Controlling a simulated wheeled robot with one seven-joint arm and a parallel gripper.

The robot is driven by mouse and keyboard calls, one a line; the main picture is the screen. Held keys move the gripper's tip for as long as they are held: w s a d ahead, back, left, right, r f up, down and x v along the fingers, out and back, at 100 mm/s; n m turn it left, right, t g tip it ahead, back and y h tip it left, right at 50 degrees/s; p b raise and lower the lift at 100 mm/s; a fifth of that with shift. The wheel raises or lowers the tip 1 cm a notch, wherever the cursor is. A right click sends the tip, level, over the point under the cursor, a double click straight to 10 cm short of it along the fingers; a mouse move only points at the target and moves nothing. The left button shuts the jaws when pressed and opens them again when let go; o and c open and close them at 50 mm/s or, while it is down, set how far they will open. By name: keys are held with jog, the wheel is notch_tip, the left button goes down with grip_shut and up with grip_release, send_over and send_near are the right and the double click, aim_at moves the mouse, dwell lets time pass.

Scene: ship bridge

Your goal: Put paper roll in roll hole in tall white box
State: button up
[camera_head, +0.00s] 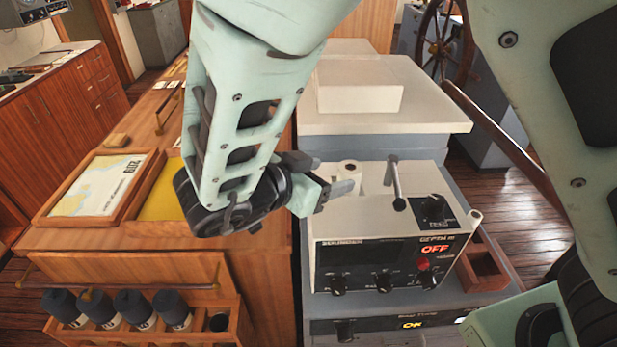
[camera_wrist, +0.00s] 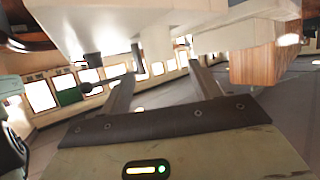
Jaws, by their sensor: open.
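The white box (camera_head: 335,235) has knobs, a red OFF display and the word DEPTH on its front. A short white paper roll (camera_head: 348,171) with a dark centre stands upright at the top left of this box. Its lower part is partly hidden by my fingers, and I cannot tell whether it sits in a hole. My gripper (camera_head: 328,180) is open at the box's left side, its fingers pointing right, close to the roll. In the wrist view my two fingers (camera_wrist: 158,72) are apart, and a pale upright shape, perhaps the roll, shows beyond them. Contact is unclear.
A metal lever (camera_head: 396,186) stands up from the box right of the roll. A larger white box (camera_head: 420,90) stands behind. A wooden chart table (camera_head: 120,240) with frames and dark cylinders is at left. A small wooden tray (camera_head: 485,268) is at right.

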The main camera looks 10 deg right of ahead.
jog(key=v, duration=0.2)
jog(key=shift+a+r+b, duration=0.1)
jog(key=shift+a+b, duration=0.25)
jog(key=w+a+r+n+t+y, duration=0.2)
jog(key=w+a+n+t+y, duration=0.25)
jog(key=w+a+y, duration=0.35)
jog(key=s+a+r+n+g+y, duration=0.1)
jog(key=s+a+n+g+y, duration=0.25)
jog(key=s+n+y, duration=0.45)
jog(key=s+d+f+n+g+h, duration=0.3)
jog(key=s+d+n+g, duration=0.4)
jog(key=s+d, duration=0.7)
jog(key=s, duration=0.3)
jog(key=shift+d+g+h, duration=0.3)
jog(key=shift+d, duration=0.1)
